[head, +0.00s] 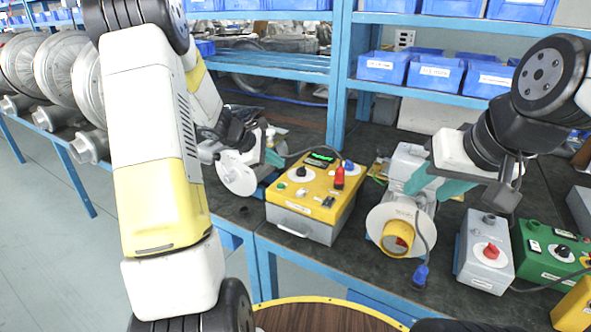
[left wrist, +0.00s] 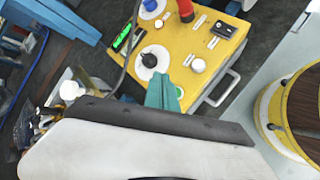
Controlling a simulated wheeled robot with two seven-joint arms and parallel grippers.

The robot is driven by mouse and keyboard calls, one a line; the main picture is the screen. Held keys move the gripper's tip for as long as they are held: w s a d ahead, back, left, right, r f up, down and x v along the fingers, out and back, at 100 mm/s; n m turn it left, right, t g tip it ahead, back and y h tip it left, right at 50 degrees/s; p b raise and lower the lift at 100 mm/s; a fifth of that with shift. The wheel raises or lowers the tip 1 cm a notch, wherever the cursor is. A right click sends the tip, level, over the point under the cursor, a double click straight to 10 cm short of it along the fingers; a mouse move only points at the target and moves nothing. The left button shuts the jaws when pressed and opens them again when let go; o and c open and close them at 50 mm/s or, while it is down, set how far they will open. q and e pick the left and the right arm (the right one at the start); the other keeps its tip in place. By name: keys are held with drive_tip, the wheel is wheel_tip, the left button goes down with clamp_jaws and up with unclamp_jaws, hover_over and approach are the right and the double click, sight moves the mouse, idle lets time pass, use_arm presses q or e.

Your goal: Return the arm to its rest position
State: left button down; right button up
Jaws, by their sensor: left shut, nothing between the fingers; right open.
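My left arm comes in large from the left in the head view. Its gripper (head: 273,155) has teal fingers held together and empty, beside the left rear of the yellow control box (head: 309,197). In the left wrist view the shut fingertips (left wrist: 163,95) appear in front of the box's black knob and green button; I cannot tell whether they touch it. My right gripper (head: 437,186) is open, its teal fingers apart above the white blower (head: 402,220) with a yellow outlet. Contact between them cannot be told.
A grey box with a red knob (head: 485,252) and a green control box (head: 553,250) stand at the right. Blue shelves with bins (head: 435,72) rise behind the bench. A round wooden-topped thing with a yellow rim (head: 325,315) is in front. Metal blower housings (head: 62,66) stand left.

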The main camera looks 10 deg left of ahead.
use_arm(q)
drive_tip(key=s+d+r+m+g, duration=0.1)
drive_tip(key=s+d+r+m, duration=0.35)
drive_tip(key=s+r, duration=0.3)
drive_tip(key=s+d+r+m, duration=0.3)
drive_tip(key=s+r+m, duration=0.35)
drive_tip(key=s, duration=0.25)
drive_tip(key=s+a+r+m+y, duration=0.1)
drive_tip(key=s+m+y, duration=0.1)
drive_tip(key=s, duration=0.6)
drive_tip(key=s+a+r+m+y, duration=0.1)
drive_tip(key=s+r+m+y, duration=0.1)
drive_tip(key=s+m, duration=0.3)
drive_tip(key=s, duration=0.2)
drive_tip(key=shift+s+m+t, duration=0.3)
drive_tip(key=shift+s, duration=0.1)
